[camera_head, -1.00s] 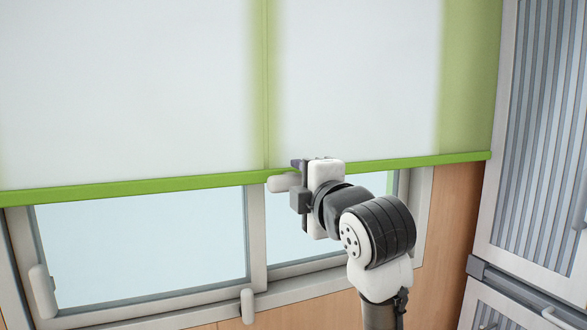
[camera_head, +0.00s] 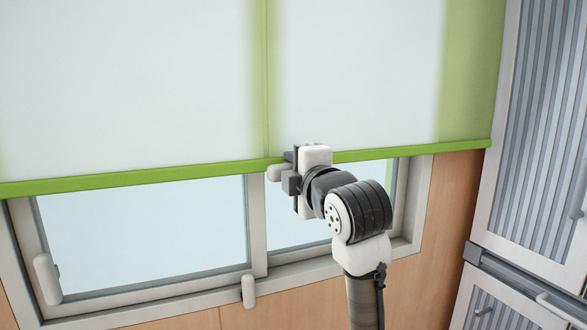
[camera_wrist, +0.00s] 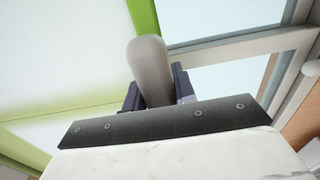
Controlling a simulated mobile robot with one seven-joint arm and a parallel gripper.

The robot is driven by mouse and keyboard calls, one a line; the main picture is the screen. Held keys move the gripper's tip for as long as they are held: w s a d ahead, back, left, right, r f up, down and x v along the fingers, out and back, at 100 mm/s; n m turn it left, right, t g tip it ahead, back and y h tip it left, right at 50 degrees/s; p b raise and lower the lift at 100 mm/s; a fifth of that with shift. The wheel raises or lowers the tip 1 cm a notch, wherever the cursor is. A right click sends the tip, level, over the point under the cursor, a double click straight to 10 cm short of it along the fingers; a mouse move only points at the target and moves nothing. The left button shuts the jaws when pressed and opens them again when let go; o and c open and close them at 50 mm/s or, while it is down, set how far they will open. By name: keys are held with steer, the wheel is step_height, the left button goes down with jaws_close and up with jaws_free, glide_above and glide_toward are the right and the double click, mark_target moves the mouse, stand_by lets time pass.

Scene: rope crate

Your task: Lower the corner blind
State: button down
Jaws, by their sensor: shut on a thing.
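The blind (camera_head: 130,80) is a pale translucent sheet with green edges, covering the upper part of the window. Its green bottom bar (camera_head: 130,179) crosses the window with open glass below it. A pale rounded pull (camera_head: 276,173) sits at the bar near the middle. My gripper (camera_head: 289,171) is shut on this pull from the right and hides part of the bar. In the wrist view the pull (camera_wrist: 148,62) stands between the two dark fingers of my gripper (camera_wrist: 157,92), with the green bar (camera_wrist: 143,16) behind it.
The window frame (camera_head: 256,225) has a white handle (camera_head: 47,278) at left and a small knob (camera_head: 248,291) on the lower rail. A ribbed-door cabinet (camera_head: 545,120) stands at the right. Wood panelling (camera_head: 448,205) lies below and right of the window.

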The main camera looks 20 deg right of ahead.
step_height(320, 180, down, 38)
steer(key=b, duration=3)
steer(key=shift+f, duration=0.35)
steer(key=c, duration=1.3)
jaws_free()
steer(key=shift+o, duration=0.9)
steer(key=s, duration=1.4)
steer(key=shift+d+b, duration=0.2)
steer(key=shift+b, duration=0.1)
